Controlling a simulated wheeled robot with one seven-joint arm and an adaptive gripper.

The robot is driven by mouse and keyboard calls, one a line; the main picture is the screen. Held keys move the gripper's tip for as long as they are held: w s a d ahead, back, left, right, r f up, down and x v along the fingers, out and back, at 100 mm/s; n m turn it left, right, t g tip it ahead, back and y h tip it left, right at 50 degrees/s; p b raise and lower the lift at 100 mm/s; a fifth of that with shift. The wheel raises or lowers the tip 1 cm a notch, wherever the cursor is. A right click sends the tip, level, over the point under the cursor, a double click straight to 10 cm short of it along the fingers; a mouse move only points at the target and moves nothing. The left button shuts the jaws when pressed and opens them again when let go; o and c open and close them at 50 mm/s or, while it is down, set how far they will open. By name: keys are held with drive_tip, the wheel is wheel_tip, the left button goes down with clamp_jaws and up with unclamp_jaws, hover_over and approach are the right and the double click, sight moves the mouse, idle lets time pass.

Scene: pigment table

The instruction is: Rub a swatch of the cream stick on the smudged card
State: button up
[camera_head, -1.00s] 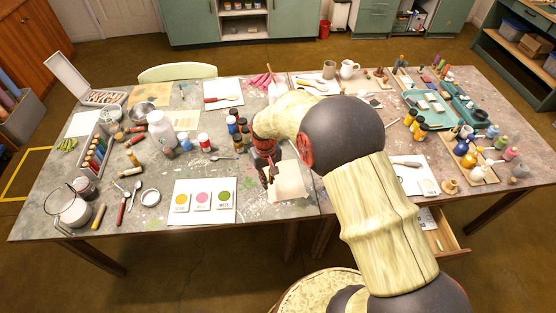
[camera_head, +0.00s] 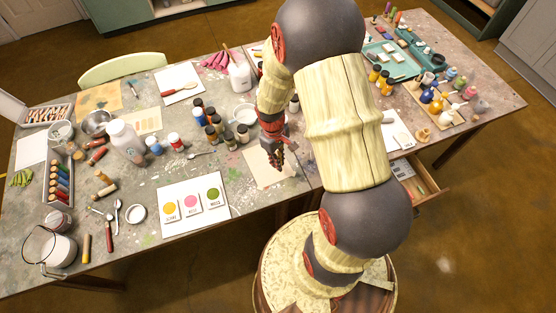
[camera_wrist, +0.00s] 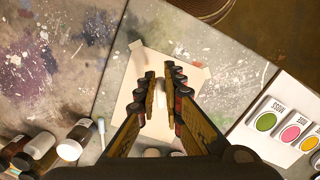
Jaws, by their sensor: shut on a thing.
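The pale card (camera_head: 262,174) lies near the front edge of the table, and it also shows in the wrist view (camera_wrist: 125,104). My gripper (camera_head: 278,164) is over the card, with its fingers pointing down. In the wrist view my gripper (camera_wrist: 162,82) is closed around a small pale piece, which looks like the end of the cream stick (camera_wrist: 160,88). The fingers hide most of the stick. I cannot tell whether its tip touches the card.
A white sheet with yellow, pink and green swatch cards (camera_head: 193,207) lies left of the card. An open drawer (camera_head: 418,180) juts out at the right.

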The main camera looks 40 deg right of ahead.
drive_tip(key=shift+f+b, duration=1.85)
drive_tip(key=shift+f, duration=1.1)
